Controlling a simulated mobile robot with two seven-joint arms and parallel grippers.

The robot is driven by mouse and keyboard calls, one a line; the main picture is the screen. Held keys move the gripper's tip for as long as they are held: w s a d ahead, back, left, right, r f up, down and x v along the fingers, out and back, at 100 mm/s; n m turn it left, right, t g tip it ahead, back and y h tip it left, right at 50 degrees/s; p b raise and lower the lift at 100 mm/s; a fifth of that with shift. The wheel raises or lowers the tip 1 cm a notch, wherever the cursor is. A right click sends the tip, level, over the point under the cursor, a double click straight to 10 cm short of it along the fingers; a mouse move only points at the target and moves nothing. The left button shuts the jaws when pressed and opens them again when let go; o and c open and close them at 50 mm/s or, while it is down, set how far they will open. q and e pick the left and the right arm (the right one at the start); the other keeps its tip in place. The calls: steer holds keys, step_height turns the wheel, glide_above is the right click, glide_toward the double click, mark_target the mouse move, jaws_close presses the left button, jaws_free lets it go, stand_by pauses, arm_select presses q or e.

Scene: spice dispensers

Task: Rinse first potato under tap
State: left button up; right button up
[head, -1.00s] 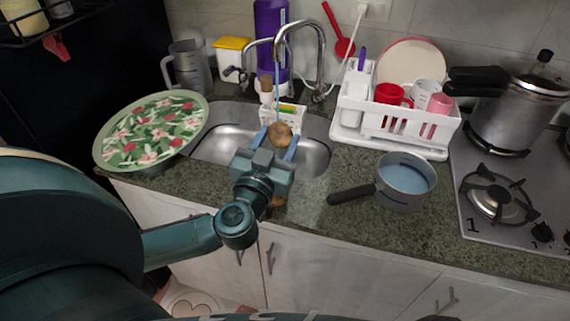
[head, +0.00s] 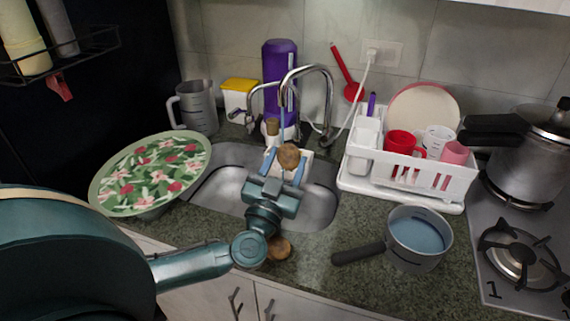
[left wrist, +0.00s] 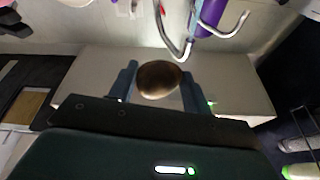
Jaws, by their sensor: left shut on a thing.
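My left gripper (head: 287,166) is shut on a brown potato (head: 289,155), held above the sink (head: 225,184) below the tap (head: 304,72). A thin bluish stream seems to run from the spout down to the potato; whether it touches is hard to tell. In the left wrist view the potato (left wrist: 158,79) sits between the two blue fingers, with the tap (left wrist: 172,38) just beyond it. A second brown potato (head: 279,249) lies on the counter in front of the sink, partly hidden by my left arm. My right gripper is not in view.
A floral plate (head: 150,172) lies left of the sink. A white dish rack (head: 400,187) with cups stands to the right. A pot of bluish liquid (head: 418,236) is in front of it, near the stove (head: 522,262). A purple bottle (head: 279,77) stands behind the tap.

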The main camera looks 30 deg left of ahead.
mark_target(285, 162)
arm_select(q)
step_height(285, 162, down, 2)
steer(key=shift+w+a+f+h+b, duration=0.1)
steer(key=shift+w+h+b, duration=0.05)
steer(key=shift+h+b, duration=0.15)
steer(key=shift+w+a+f+b, duration=0.15)
steer(key=shift+w+a+b, duration=0.25)
steer(key=shift+w+b, duration=0.2)
steer(key=shift+w+a+f+b, duration=0.1)
steer(key=shift+w+a+b, duration=0.3)
steer(key=shift+w+b, duration=0.15)
steer(key=w+a+b, duration=0.5)
steer(key=w, duration=0.2)
steer(key=shift+w+a+f, duration=0.2)
steer(key=shift+w+f, duration=0.15)
steer(key=shift+w+a+f, duration=0.1)
steer(key=shift+w+a, duration=0.15)
steer(key=shift+w, duration=0.1)
steer(key=shift+c, duration=0.2)
steer(key=shift+w, duration=0.1)
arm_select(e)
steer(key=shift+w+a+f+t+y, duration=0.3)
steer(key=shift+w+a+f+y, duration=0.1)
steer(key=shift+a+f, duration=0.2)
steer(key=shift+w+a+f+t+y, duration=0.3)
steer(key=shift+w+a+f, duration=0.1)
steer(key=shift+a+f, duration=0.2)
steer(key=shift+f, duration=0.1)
